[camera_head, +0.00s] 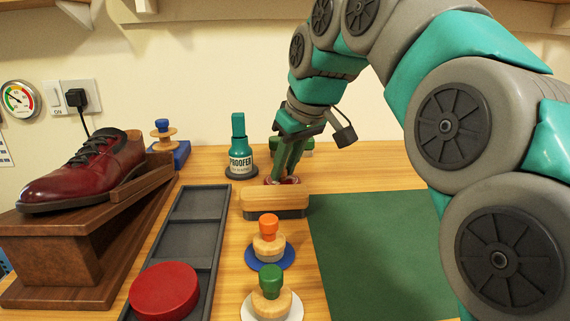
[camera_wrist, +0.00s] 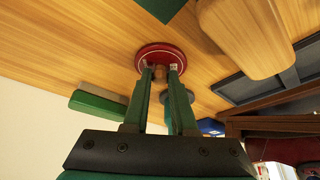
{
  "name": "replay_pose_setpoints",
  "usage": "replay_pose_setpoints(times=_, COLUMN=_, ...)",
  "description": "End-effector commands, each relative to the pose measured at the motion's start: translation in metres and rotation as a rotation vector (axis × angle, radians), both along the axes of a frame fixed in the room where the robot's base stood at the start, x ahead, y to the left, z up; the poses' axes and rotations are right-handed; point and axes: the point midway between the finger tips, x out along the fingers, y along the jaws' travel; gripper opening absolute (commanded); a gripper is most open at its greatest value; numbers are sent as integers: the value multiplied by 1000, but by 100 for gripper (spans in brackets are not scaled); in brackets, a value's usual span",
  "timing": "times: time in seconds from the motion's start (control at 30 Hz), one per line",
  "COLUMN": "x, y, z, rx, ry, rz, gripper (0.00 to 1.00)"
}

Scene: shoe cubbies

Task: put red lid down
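A red round lid (camera_head: 283,181) with a wooden knob is at my fingertips, behind the wooden brush. In the wrist view the red lid (camera_wrist: 160,53) shows as a disc, with its knob between my two green fingers. My gripper (camera_head: 287,172), seen in the wrist view too (camera_wrist: 160,70), points down and appears shut on the knob. The lid is at or very near the wooden tabletop; whether it touches is hard to tell. A larger plain red disc (camera_head: 164,290) lies in the near compartment of the dark tray (camera_head: 186,204).
The wooden brush (camera_head: 274,199) stands just in front of the lid. The proofer bottle (camera_head: 240,150) is left, a green block (camera_head: 295,146) behind. Orange-knobbed (camera_head: 268,232) and green-knobbed (camera_head: 271,284) pieces stand nearer. The green mat (camera_head: 375,250) is bare; a shoe (camera_head: 84,170) sits left.

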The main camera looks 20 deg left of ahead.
Motion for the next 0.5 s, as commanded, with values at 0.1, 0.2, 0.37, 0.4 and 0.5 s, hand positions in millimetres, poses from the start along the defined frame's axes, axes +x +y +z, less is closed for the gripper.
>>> replay_pose_setpoints(times=0.1, x=0, y=0, z=0, rx=0, ry=0, rz=0, gripper=39)
replay_pose_setpoints(times=0.2, x=0, y=0, z=0, rx=0, ry=0, rz=0, gripper=51)
replay_pose_setpoints(times=0.37, x=0, y=0, z=0, rx=0, ry=0, rz=0, gripper=52)
replay_pose_setpoints(times=0.4, x=0, y=0, z=0, rx=0, ry=0, rz=0, gripper=52)
replay_pose_setpoints(times=0.5, x=0, y=0, z=2, rx=0, ry=0, rz=0, gripper=52)
